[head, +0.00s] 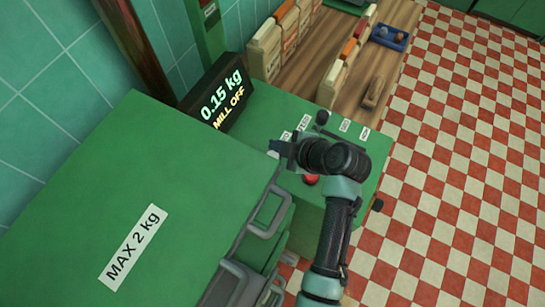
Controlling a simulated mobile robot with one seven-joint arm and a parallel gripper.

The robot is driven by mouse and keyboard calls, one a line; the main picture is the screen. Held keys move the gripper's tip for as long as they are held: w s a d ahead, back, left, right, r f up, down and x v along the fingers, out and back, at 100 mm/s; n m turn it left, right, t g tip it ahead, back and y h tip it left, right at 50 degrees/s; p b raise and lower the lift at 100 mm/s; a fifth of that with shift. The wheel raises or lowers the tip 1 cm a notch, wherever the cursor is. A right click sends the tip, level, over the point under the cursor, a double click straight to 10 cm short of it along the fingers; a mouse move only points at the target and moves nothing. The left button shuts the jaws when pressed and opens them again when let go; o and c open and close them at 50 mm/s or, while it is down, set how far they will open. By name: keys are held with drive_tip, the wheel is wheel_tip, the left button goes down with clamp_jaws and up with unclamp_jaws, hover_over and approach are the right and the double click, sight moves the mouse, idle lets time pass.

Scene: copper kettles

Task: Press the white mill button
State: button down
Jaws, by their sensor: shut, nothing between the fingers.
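My gripper (277,147) is shut and empty, over the left part of the green control panel (262,108). I cannot make out the white mill button; my gripper and wrist cover part of the panel and may hide it. A red button (311,180) shows just below my wrist. A black display (222,96) behind the panel reads "0.15 kg" and "MILL OFF". I cannot tell whether my fingertips touch the panel.
A large green box (75,185) labelled "MAX 2 kg" fills the left, with grey handles (268,215) along its right side. Small white labels and a black knob (322,117) sit on the panel. A wooden surface (340,40) behind holds several packets and a blue tray (389,37).

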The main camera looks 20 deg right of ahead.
sight(270, 152)
drive_tip(key=shift+f+b, duration=0.95)
drive_tip(key=shift+f, duration=0.4)
drive_tip(key=shift+f, duration=0.15)
idle(0.8)
drive_tip(key=shift+f+b, duration=0.25)
drive_tip(key=shift+b, duration=0.3)
drive_tip(key=shift+f+b, duration=0.55)
idle(0.5)
drive_tip(key=shift+r, duration=0.1)
drive_tip(key=shift+r+p, duration=0.65)
drive_tip(key=shift+r, duration=0.2)
drive_tip(key=shift+r+p, duration=1.75)
drive_tip(key=shift+r, duration=0.75)
